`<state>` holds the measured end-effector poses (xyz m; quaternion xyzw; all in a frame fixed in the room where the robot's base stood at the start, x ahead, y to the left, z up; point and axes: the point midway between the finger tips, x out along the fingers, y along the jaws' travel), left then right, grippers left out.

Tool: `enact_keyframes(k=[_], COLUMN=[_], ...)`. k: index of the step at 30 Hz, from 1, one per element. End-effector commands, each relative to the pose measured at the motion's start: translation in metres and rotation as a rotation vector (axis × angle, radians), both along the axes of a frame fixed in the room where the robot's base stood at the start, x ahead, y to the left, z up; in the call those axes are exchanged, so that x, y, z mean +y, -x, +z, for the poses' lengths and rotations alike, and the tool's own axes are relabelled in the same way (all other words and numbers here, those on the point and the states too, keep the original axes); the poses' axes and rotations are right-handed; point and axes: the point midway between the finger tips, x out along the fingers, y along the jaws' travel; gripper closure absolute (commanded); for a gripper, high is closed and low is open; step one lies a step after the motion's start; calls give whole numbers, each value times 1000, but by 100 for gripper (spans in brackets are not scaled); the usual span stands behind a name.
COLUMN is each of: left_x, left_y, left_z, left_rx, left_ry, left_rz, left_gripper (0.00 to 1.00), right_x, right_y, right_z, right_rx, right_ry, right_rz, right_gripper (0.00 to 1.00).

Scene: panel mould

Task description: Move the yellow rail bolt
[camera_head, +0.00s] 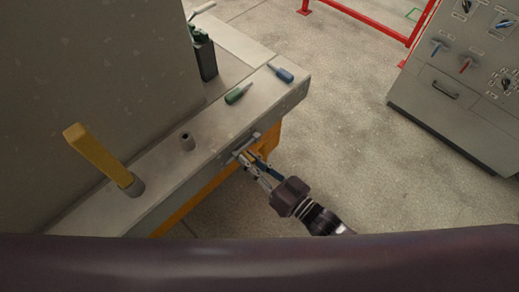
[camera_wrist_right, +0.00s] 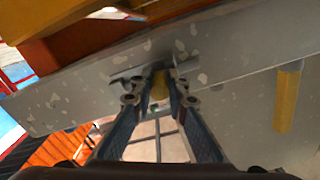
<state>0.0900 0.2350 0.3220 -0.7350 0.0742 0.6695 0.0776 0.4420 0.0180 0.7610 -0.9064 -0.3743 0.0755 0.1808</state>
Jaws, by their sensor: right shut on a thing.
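The yellow rail bolt (camera_wrist_right: 160,88) shows as a small yellow piece between my fingertips in the right wrist view, at a grey bracket on the side of the pale rail (camera_wrist_right: 100,82). My right gripper (camera_wrist_right: 164,84) is shut on it. In the head view the right gripper (camera_head: 249,162) reaches the rail's side face from the lower right, at the grey bracket (camera_head: 246,146). The fingers hide most of the bolt, so I cannot tell how far it is slid. My left gripper is in neither view.
A yellow lever (camera_head: 98,158) stands tilted on the ledge (camera_head: 165,172). A short grey socket (camera_head: 187,141), a green tool (camera_head: 238,93) and a blue tool (camera_head: 281,73) are on top. A control cabinet (camera_head: 465,85) stands right; the floor between is clear.

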Motion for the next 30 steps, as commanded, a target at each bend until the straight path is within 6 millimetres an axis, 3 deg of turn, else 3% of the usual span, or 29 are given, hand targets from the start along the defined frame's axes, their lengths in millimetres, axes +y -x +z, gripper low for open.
enact_keyframes(k=[9,10,14,24,30], left_x=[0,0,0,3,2], left_y=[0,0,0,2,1], left_z=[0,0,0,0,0], left_rx=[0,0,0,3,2], left_ry=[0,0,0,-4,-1], left_rz=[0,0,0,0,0], left_gripper=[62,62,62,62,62], right_x=[5,5,4,1,-20], right_y=[5,5,5,5,26], right_z=[-1,-1,-1,-1,-2], right_rx=[-1,-1,0,-2,2], right_ry=[1,1,1,2,4], right_rz=[5,5,4,2,3], right_gripper=[100,82,68,68,68])
